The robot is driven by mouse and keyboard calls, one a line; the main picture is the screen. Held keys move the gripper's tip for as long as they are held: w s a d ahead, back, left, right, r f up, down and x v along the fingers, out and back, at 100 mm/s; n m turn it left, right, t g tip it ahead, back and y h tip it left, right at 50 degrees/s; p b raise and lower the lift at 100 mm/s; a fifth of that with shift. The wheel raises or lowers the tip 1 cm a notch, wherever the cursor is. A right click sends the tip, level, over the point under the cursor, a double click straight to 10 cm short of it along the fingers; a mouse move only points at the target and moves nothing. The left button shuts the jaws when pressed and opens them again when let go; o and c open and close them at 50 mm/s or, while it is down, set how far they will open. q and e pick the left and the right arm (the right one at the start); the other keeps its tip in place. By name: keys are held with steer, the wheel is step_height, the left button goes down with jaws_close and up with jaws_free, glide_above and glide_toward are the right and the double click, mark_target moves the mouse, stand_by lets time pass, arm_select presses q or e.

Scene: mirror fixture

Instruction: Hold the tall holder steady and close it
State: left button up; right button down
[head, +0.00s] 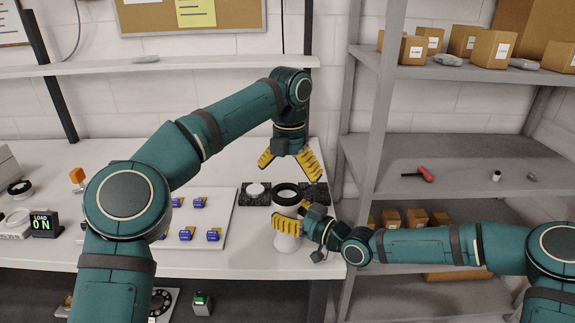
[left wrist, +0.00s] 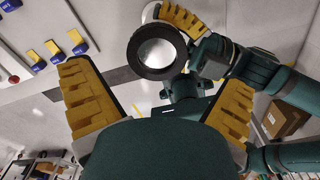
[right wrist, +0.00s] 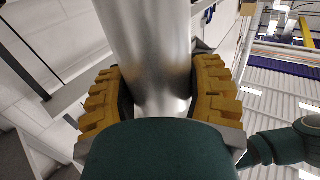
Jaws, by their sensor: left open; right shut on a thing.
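The tall holder (head: 287,244) stands upright near the front right of the white table, a pale smooth cylinder. It fills the middle of the right wrist view (right wrist: 153,60). At its top is a black ring (head: 274,195) around a bright round face; the ring also shows in the left wrist view (left wrist: 157,74). I cannot tell how tightly the ring sits. My right gripper (head: 294,218) is shut on the holder's body, fingers on both sides. My left gripper (head: 288,165) is open and empty above the ring, its fingers spread and apart from it.
A pale board (head: 232,222) with several blue-and-yellow pieces lies to the left. A lit LOAD ON box (head: 42,224) stands far left. A grey shelf rack (head: 450,150) rises at right.

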arm_select(q)
steer(key=n, duration=0.7)
steer(key=shift+s+d+f, duration=0.15)
steer(key=shift+d+f, duration=0.05)
steer(key=n, duration=0.7)
steer(key=shift+s+d, duration=0.1)
steer(key=shift+d, duration=0.05)
steer(key=n, duration=1.1)
steer(key=shift+n, duration=0.3)
steer(key=n, duration=0.3)
steer(key=shift+r+n, duration=0.15)
steer(key=shift+n, duration=0.25)
steer(key=n, duration=0.3)
steer(key=shift+r+n, duration=0.2)
steer(key=shift+n, duration=0.1)
steer(key=n, duration=0.3)
steer(key=shift+r+n, duration=0.15)
steer(key=shift+n, duration=0.15)
steer(key=n, duration=0.5)
steer(key=shift+a+r+n, duration=0.25)
steer(key=shift+r+n, duration=0.05)
steer(key=shift+n, duration=0.1)
steer(key=n, duration=0.5)
steer(key=shift+a+r+n, duration=0.15)
steer(key=shift+r+n, duration=0.15)
steer(key=shift+r, duration=0.05)
steer(key=n, duration=0.3)
steer(key=r+n, duration=0.1)
steer(key=n, duration=0.3)
steer(key=shift+a, duration=0.2)
